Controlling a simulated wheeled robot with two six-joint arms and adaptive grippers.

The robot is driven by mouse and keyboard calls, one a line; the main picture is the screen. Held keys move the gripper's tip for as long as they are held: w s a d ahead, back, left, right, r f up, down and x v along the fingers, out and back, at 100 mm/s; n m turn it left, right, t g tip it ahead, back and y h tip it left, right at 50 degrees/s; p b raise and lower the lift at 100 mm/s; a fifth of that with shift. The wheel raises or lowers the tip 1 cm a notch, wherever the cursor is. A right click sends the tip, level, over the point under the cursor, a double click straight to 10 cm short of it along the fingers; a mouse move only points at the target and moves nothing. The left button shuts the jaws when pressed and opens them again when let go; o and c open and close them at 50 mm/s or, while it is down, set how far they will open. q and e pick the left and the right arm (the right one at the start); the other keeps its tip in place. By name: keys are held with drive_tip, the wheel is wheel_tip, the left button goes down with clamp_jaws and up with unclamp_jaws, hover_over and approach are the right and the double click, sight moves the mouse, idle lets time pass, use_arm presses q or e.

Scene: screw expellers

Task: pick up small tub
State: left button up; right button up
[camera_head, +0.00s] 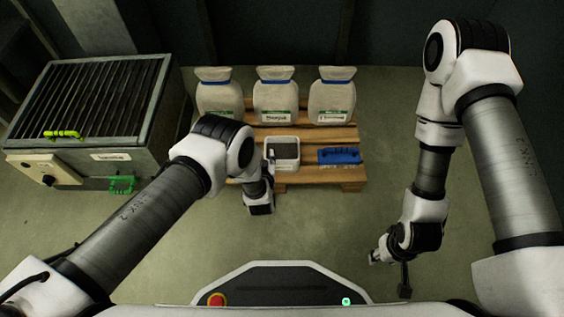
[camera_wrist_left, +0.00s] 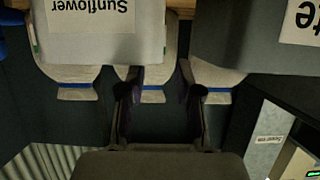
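A small white tub (camera_head: 285,163) with dark contents stands on the wooden pallet. In the left wrist view, which is upside down, a pale tub labelled "Sunflower" (camera_wrist_left: 95,45) fills the upper left. A second tub, its label ending in "te" (camera_wrist_left: 255,40), is at the upper right; my left arm seems to hide it in the head view. My left gripper (camera_wrist_left: 161,95) has its fingers apart, with nothing seen between them, close in front of the tubs. Whether a finger touches a tub I cannot tell. My right gripper (camera_head: 390,272) hangs open and empty over the floor.
The pallet (camera_head: 345,174) also carries a blue tray (camera_head: 339,156) right of the tub and three tied sacks (camera_head: 275,98) behind. A grey slatted machine (camera_head: 95,105) with a green handle stands at the left. The floor right of the pallet is clear.

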use_arm(q)
drive_tip(key=b+x, duration=0.4)
drive_tip(key=shift+f+b, duration=0.4)
drive_tip(key=shift+f, duration=0.05)
drive_tip(key=shift+w+b, duration=0.25)
drive_tip(key=shift+b, duration=0.1)
drive_tip(key=shift+w+r, duration=0.15)
drive_tip(key=shift+r, duration=0.15)
clamp_jaws()
